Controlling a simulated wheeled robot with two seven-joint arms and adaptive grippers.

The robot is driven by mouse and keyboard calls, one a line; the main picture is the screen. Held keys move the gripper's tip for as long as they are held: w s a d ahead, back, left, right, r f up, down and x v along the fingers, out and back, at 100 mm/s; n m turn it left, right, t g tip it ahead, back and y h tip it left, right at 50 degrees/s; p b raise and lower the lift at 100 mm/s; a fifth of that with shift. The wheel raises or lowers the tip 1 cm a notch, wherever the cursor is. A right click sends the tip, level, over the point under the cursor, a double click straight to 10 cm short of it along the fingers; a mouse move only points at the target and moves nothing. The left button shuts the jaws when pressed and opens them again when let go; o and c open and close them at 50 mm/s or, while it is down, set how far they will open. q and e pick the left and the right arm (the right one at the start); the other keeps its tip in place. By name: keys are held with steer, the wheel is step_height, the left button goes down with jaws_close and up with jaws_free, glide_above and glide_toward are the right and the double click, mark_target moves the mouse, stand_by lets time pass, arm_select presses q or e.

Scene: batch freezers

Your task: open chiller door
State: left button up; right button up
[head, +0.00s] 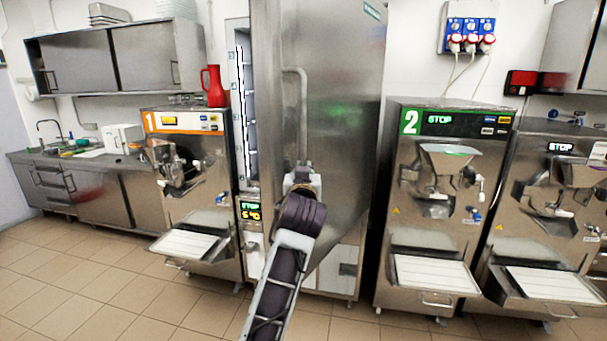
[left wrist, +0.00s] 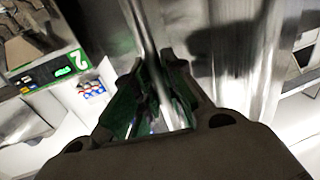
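The tall steel chiller door (head: 345,105) stands partly open in the head view, swung out toward me. A strip of the chiller's inside (head: 246,110) with shelf edges shows at its left. The long vertical door handle (head: 303,105) is near the door's left edge. My left gripper (head: 300,180) is at the handle's lower part. In the left wrist view, the handle (left wrist: 143,25) runs between the green-padded fingers (left wrist: 158,85), which close in on both sides of it. My right gripper is not in view.
Batch freezer 1 (head: 190,180) stands left of the chiller, with a red jug (head: 214,87) on top. Batch freezer 2 (head: 435,190) stands close to the right. Their trays jut forward. Tiled floor (head: 130,300) is clear at the front left.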

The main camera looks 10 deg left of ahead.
mark_target(303, 136)
arm_select(q)
steer(key=o, duration=0.4)
steer(key=shift+r, duration=5)
